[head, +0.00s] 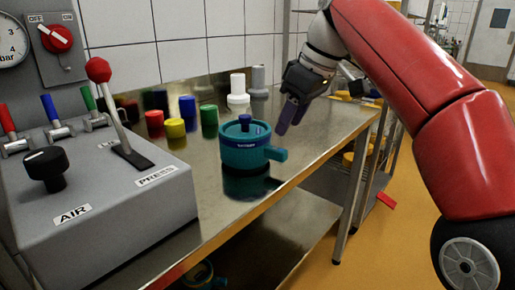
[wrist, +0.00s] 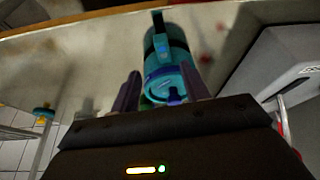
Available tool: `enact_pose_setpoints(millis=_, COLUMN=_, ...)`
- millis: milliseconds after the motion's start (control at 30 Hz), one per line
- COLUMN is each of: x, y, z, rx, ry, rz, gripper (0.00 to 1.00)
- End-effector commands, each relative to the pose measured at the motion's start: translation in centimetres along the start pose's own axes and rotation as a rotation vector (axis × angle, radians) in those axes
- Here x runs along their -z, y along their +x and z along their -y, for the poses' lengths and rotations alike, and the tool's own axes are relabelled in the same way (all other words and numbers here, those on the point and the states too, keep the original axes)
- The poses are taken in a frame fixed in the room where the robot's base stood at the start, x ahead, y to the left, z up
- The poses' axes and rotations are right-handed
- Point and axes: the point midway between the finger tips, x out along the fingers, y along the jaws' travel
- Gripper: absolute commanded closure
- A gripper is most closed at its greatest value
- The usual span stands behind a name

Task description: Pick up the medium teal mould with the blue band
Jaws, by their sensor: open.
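The teal mould with a blue band (head: 240,158) stands upright on the steel table. It has a blue knob on its lid, a small label on the band and a teal handle or spout to the right. My gripper (head: 291,116) is behind and to the right of it in the head view, with its purple fingers pointing down. In the wrist view my gripper (wrist: 161,88) is open, and the mould (wrist: 180,70) shows between and beyond the fingers. I cannot tell whether the fingers touch it; they look apart from it in the head view.
The steel table (head: 225,205) has a grey press console (head: 130,235) with levers at left. Behind the mould stand red (head: 154,123), yellow (head: 175,128), blue (head: 188,106), green (head: 209,121) and white (head: 238,92) pieces. The table in front of the mould is clear.

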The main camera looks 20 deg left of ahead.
Motion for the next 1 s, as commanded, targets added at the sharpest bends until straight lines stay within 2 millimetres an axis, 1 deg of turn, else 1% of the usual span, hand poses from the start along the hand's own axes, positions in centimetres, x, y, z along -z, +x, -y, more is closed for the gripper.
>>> enact_pose_setpoints(millis=67, x=0.2, y=0.3, z=-0.1, rx=0.009, ry=-0.011, rz=-0.005, gripper=0.55)
enact_pose_setpoints(millis=267, x=0.1, y=2.5, z=0.0, rx=0.01, ry=-0.012, rz=-0.004, gripper=0.55)
enact_pose_setpoints(millis=367, x=0.1, y=3.7, z=0.2, rx=0.009, ry=-0.011, rz=-0.005, gripper=0.55)
enact_pose_setpoints(millis=500, x=0.3, y=5.9, z=0.7, rx=0.008, ry=-0.011, rz=-0.004, gripper=0.55)
enact_pose_setpoints(millis=600, x=0.3, y=7.1, z=0.6, rx=0.008, ry=-0.01, rz=-0.005, gripper=0.55)
enact_pose_setpoints(millis=700, x=0.3, y=7.6, z=0.6, rx=0.007, ry=-0.009, rz=-0.006, gripper=0.55)
enact_pose_setpoints(millis=933, x=0.4, y=7.7, z=0.6, rx=0.007, ry=-0.009, rz=-0.007, gripper=0.55)
enact_pose_setpoints(millis=1000, x=0.4, y=7.6, z=0.6, rx=0.007, ry=-0.009, rz=-0.007, gripper=0.64)
